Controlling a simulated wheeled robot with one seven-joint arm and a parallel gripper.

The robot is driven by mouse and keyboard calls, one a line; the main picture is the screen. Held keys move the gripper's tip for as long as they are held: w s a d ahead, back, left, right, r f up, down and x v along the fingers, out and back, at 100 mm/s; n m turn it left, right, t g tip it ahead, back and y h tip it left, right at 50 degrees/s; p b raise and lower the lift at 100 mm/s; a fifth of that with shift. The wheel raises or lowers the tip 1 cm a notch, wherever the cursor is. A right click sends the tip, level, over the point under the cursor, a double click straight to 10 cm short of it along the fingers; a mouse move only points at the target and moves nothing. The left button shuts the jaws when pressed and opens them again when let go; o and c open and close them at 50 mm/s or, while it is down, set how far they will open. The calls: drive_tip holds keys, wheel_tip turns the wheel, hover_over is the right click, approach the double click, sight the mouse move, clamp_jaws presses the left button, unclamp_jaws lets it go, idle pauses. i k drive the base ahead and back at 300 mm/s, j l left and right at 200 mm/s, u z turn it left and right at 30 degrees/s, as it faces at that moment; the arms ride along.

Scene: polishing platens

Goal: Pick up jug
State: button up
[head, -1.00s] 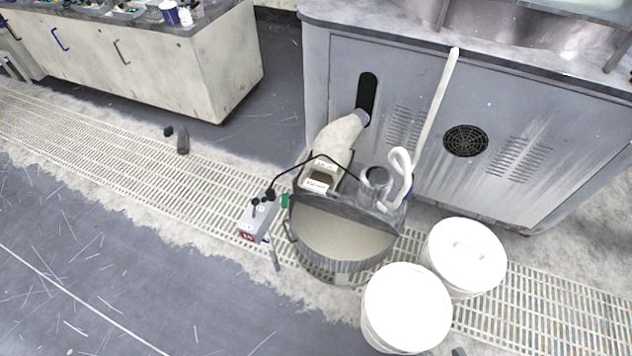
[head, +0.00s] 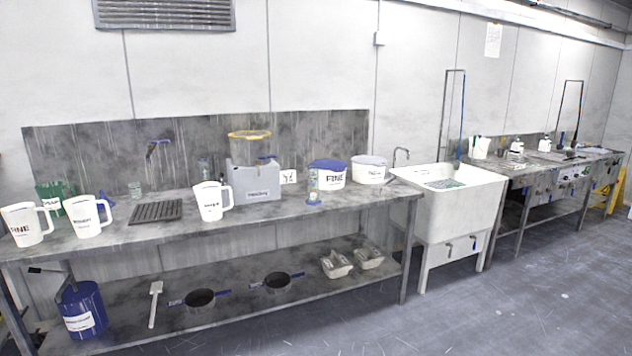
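Three white jugs with handles stand upright on the long grey bench (head: 330,210). One jug (head: 25,226) with a "FINE" label is at the far left. A second jug (head: 84,218) stands just right of it. A third jug (head: 210,202) stands nearer the bench's middle, left of a grey box. A green jug-like vessel (head: 50,196) is partly hidden behind the two left jugs. My gripper is not in view.
A grey box (head: 256,184), a tub with a blue lid (head: 327,176) and a white-lidded tub (head: 369,170) stand on the bench. A dark drain mat (head: 156,212) lies left of the third jug. The lower shelf holds pans (head: 277,283) and a blue bucket (head: 83,312). A white sink (head: 460,205) adjoins right. Floor in front is clear.

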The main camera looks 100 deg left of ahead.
sight(22, 220)
drive_tip(key=u, duration=4.5)
drive_tip(key=i+j+z, duration=0.1)
drive_tip(key=i, duration=0.4)
drive_tip(key=j+z, duration=0.15)
drive_tip(key=z, duration=5.1)
